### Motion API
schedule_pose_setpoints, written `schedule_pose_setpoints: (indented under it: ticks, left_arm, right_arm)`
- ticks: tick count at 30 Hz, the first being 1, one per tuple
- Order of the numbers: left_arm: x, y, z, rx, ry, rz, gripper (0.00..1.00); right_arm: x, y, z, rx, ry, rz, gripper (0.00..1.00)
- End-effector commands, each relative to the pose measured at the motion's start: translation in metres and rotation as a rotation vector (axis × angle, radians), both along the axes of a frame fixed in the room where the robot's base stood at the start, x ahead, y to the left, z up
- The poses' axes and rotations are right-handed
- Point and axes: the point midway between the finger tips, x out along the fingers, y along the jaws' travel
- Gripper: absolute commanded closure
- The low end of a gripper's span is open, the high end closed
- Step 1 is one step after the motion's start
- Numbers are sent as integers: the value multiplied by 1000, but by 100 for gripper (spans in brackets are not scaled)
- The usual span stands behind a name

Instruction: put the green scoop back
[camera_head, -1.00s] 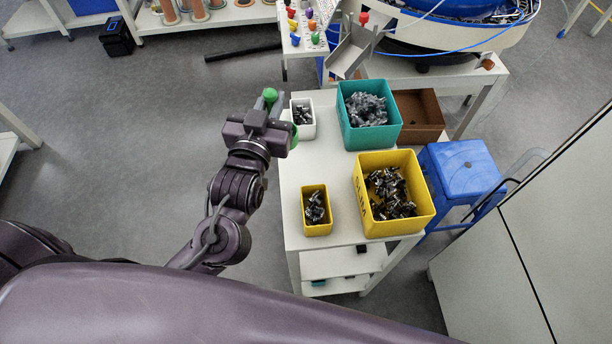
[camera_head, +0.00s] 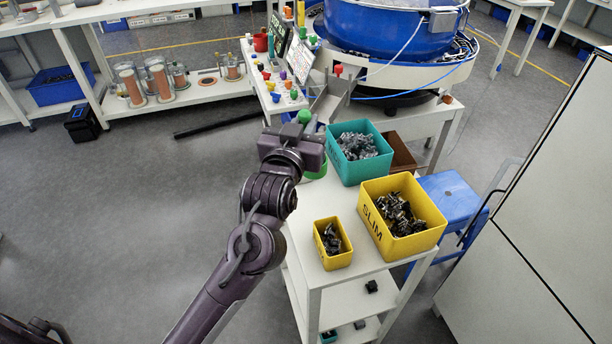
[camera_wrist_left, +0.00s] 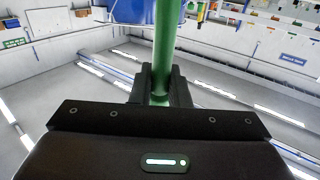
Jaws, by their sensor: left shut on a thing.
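My left gripper (camera_head: 308,133) is shut on the green scoop. In the wrist view, the scoop's green handle (camera_wrist_left: 165,45) stands upright between the fingers (camera_wrist_left: 160,90). In the head view, the scoop's green knob (camera_head: 304,116) shows above the gripper and a green rounded part (camera_head: 318,169) shows below it; the gripper hides the rest. The gripper is over the far left of the white table, left of the teal bin (camera_head: 357,152). My right gripper is not in view.
A large yellow bin (camera_head: 402,222) and a small yellow bin (camera_head: 332,246), both with dark parts, stand on the white table (camera_head: 310,270). A brown bin (camera_head: 400,153) is behind. A metal chute (camera_head: 331,100) and a stand with coloured knobs (camera_head: 283,100) lie beyond the gripper.

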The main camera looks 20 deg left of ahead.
Motion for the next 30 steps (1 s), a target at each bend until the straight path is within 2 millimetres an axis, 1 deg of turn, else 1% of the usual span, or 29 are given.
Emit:
schedule_pose_setpoints:
  ticks: [1,3,6,9,14,18,21,24,30]
  left_arm:
    - [-1,0,-16,5,6,0,100]
    - [-1,0,-34,4,6,0,100]
    - [-1,0,-55,2,3,-1,100]
    - [-1,0,-69,1,1,-1,100]
    - [0,0,-82,1,0,-1,100]
    - [0,0,-103,1,2,0,100]
    - [-1,0,-115,1,0,0,100]
    - [-1,0,-120,0,-2,0,100]
    - [-1,0,-120,0,-2,0,100]
  right_arm:
    - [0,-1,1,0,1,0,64]
    - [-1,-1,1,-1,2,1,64]
    - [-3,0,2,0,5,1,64]
    - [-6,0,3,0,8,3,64]
    - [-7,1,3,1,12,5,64]
    - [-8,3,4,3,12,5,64]
    - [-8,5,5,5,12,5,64]
    - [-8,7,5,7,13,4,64]
    - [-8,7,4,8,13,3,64]
